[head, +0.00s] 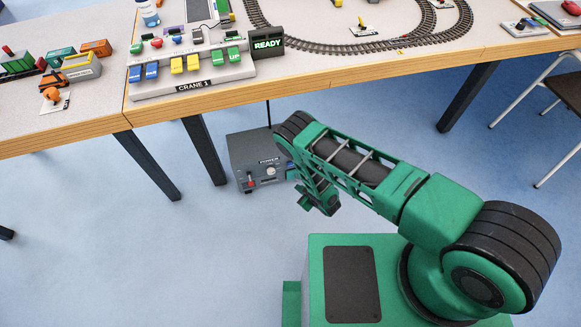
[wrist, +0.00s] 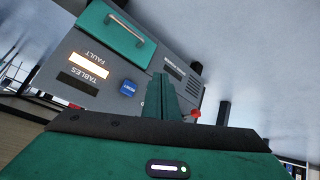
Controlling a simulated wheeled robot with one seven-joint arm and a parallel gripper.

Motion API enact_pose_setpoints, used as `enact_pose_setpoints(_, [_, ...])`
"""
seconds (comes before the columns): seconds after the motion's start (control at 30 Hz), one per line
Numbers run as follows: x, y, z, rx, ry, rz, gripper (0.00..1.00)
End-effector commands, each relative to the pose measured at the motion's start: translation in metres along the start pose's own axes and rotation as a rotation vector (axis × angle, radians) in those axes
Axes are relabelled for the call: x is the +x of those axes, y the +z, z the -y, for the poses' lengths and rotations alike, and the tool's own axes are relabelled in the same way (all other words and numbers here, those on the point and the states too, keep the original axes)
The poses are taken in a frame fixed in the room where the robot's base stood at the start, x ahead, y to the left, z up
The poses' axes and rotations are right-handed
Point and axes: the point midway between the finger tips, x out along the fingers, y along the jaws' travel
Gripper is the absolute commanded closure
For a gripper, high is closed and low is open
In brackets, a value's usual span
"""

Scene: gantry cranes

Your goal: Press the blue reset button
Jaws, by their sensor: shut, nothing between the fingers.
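The blue reset button (wrist: 128,87) is on the face of a grey box (wrist: 190,75), with its lettering upside down in the wrist view. My gripper (wrist: 162,78) is shut and empty, its fingers just right of the button in that view. I see no contact with the button, and the exact depth gap is hard to judge. The FAULT lamp (wrist: 84,65) is lit warm white and the TABLES lamp (wrist: 77,83) is dark. In the head view a grey power box (head: 250,160) stands on the floor under the table, partly behind my arm; the button is hidden there.
A green panel with a handle (wrist: 122,31) and a red-knobbed lever (wrist: 196,113) flank the button in the wrist view. The table (head: 330,76) and its dark legs (head: 205,150) stand close to the box. Blue floor (head: 110,250) is clear at left.

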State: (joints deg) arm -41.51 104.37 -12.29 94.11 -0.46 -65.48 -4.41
Motion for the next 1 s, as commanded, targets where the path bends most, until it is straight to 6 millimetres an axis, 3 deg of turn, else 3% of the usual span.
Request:
enact_pose_setpoints(0.33, [0.008,-0.006,-0.006,-0.001,0.001,0.0,1.0])
enact_pose_setpoints(1.0, [0.058,-0.042,-0.043,0.001,0.001,0.001,1.0])
